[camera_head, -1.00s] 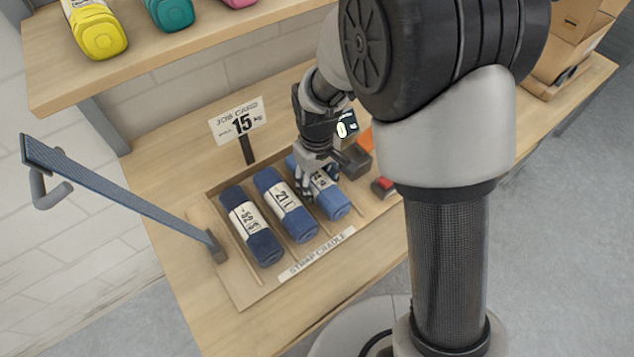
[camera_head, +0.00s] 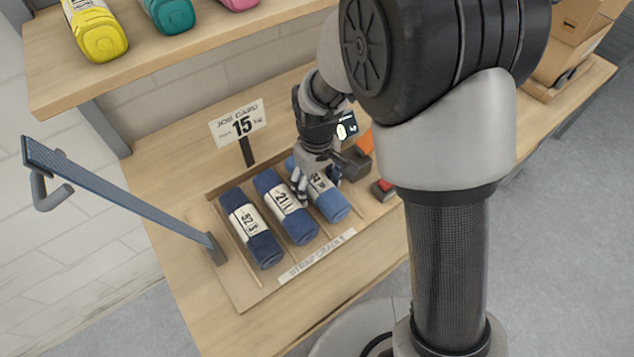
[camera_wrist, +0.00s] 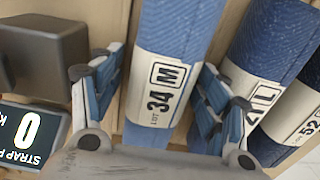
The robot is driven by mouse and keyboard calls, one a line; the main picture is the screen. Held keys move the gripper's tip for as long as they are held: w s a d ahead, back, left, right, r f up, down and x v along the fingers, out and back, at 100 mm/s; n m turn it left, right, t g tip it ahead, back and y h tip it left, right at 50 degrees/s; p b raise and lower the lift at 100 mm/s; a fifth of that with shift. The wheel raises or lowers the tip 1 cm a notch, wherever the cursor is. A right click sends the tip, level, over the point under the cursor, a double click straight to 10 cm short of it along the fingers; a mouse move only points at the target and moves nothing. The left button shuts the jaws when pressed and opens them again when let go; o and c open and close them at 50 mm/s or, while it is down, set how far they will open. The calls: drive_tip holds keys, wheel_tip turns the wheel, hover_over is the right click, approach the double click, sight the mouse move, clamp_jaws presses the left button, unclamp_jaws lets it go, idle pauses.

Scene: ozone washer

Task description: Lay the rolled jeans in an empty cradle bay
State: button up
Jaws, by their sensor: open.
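A blue rolled pair of jeans (camera_head: 333,207) with a white band lies in the right bay of the wooden strap cradle (camera_head: 236,283). Its band reads 34 M in the wrist view (camera_wrist: 165,88). My gripper (camera_head: 317,187) is open and straddles this roll, with one finger on each side; in the wrist view gaps show beside the band. A mid-blue roll (camera_head: 286,206) marked 21 lies in the middle bay, and a dark navy roll (camera_head: 250,229) marked 52 lies in the left bay. My gripper hides part of the right roll's far end.
A blue-grey lever arm (camera_head: 125,200) slopes down to the cradle's left side. A job card (camera_head: 238,124) reading 15 stands behind the cradle. A dark block (camera_head: 354,163), a display (camera_wrist: 30,135) reading 0 and a red-topped item (camera_head: 383,189) are close on the right. A shelf (camera_head: 190,48) overhangs behind.

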wheel_tip(320, 180, up, 12)
drive_tip(key=p, duration=0.3)
drive_tip(key=shift+r, duration=0.15)
wheel_tip(320, 180, up, 6)
drive_tip(key=m+t, duration=0.1)
hover_over(318, 179)
drive_tip(key=s+d, duration=0.3)
drive_tip(key=s+d+r+m+t, duration=0.1)
drive_tip(key=s+d+r+m, duration=0.1)
drive_tip(key=s+d+r, duration=0.25)
drive_tip(key=s+d+r+m+t, duration=0.1)
drive_tip(key=s+d+m, duration=0.1)
drive_tip(key=s, duration=0.4)
drive_tip(key=s+d+r+m+t, duration=0.1)
drive_tip(key=s+d+r, duration=0.1)
drive_tip(key=s, duration=0.4)
drive_tip(key=shift+s+d+m+t, duration=0.15)
drive_tip(key=shift+d+m+t, duration=0.15)
drive_tip(key=shift+d+m, duration=0.15)
